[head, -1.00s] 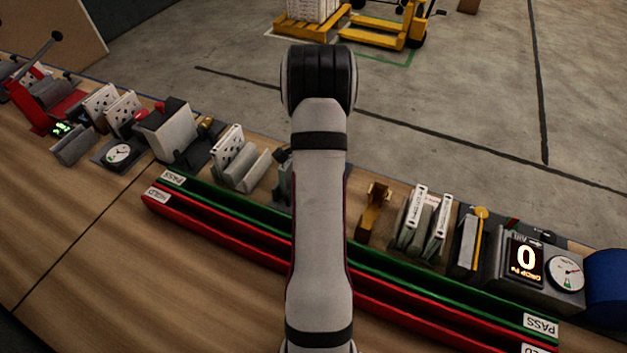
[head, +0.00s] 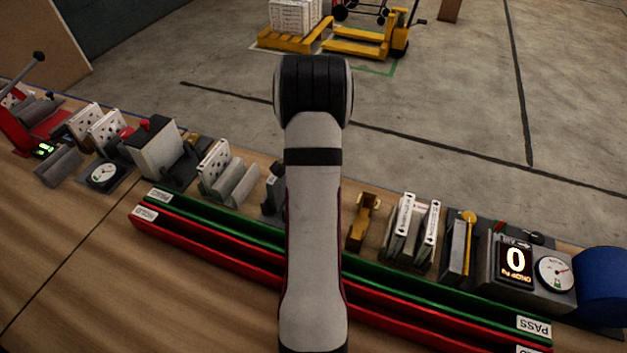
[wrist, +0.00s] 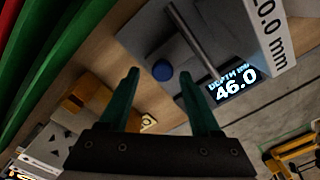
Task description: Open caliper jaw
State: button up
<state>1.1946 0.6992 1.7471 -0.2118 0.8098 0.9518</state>
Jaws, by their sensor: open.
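The depth caliper (wrist: 150,45) fills the upper middle of the wrist view: a grey block with a round blue button (wrist: 162,70), a metal rod (wrist: 195,40) and a lit display (wrist: 235,85) reading 46.0 depth. My gripper (wrist: 160,80) has two green fingers, spread apart and empty. In the picture the blue button lies between the fingertips; I cannot tell how far beyond them it is. In the head view my arm hides the gripper and most of the caliper.
A green rail (head: 400,282) and a red rail (head: 225,248) run along the bench front. A brass-coloured stand (head: 362,222), slotted white filters (head: 405,225) and a dial gauge (head: 556,273) stand right of my arm. Several fixtures stand at left.

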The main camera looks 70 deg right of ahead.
notch_tip(320, 180, up, 15)
jog(key=shift+f, duration=0.1)
jog(key=w+a+r+n, duration=0.2)
jog(key=w+a+n, duration=0.15)
jog(key=a, duration=0.45)
jog(key=w+a+r+n, duration=0.15)
jog(key=a+n, duration=0.25)
jog(key=a, duration=0.5)
jog(key=w+a+r+n, duration=0.1)
jog(key=w+a+n, duration=0.2)
jog(key=a, duration=0.5)
jog(key=s+a+f+n+y, duration=0.1)
jog(key=s+a+n, duration=0.4)
jog(key=a, duration=0.3)
jog(key=s+a+f+n, duration=0.1)
jog(key=s+a+n, duration=0.4)
jog(key=a, duration=0.4)
jog(key=shift+s+a+f+n+y, duration=0.2)
jog(key=shift+s+n+y, duration=0.15)
jog(key=shift+n, duration=0.2)
